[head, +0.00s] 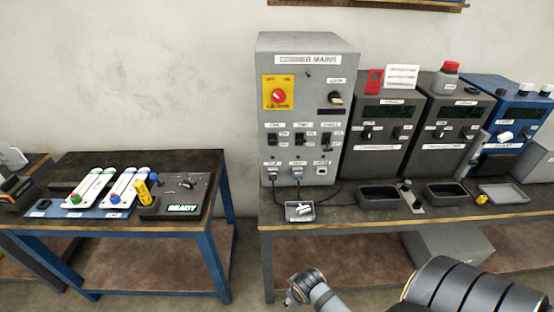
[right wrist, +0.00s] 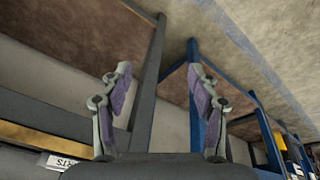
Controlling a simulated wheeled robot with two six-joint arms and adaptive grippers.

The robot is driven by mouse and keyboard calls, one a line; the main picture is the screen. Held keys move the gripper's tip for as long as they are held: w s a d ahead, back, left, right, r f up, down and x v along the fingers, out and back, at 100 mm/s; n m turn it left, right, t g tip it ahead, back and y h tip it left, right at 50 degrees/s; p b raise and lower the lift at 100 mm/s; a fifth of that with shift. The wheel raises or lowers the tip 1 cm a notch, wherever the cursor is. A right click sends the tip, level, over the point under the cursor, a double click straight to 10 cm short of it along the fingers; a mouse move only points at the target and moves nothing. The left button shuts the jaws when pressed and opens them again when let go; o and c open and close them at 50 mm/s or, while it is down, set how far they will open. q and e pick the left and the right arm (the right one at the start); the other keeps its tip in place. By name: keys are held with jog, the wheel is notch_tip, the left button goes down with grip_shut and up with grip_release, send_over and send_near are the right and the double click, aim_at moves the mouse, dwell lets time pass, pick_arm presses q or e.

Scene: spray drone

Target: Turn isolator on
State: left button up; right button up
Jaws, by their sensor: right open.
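The grey cabinet labelled "COMBIER MAINS" or similar (head: 307,120) stands on the right bench in the head view. Its isolator is a red rotary knob (head: 278,97) on a yellow plate (head: 268,82) at the upper left of the front. The print on the plate is too small to read surely. My right gripper shows in the right wrist view (right wrist: 160,110), open and empty, with its two purple-padded fingers apart. It points at bench legs and a brown lower shelf, not at the knob. My left gripper is not in view.
Dark chargers (head: 387,135) and a blue unit (head: 512,110) stand right of the cabinet. A small grey tray (head: 299,212) sits at the bench's front edge. A blue-framed table (head: 130,225) stands left, with a gap between it and the bench.

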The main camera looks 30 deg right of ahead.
notch_tip(320, 180, up, 10)
jog(key=w+t, duration=0.1)
jog(key=w, duration=0.1)
jog(key=m+t+h, duration=0.7)
jog(key=t+h, duration=0.2)
jog(key=t, duration=0.2)
send_near(278, 97)
jog(key=p+x, duration=0.3)
jog(key=x, duration=0.4)
jog(key=shift+w+d+r+p, duration=0.15)
jog(key=shift+w+d+p, duration=0.15)
jog(key=shift+p, duration=0.1)
jog(key=shift+w+d, duration=0.25)
jog(key=shift+w, duration=0.1)
jog(key=shift+y, duration=0.4)
jog(key=shift+c, duration=0.5)
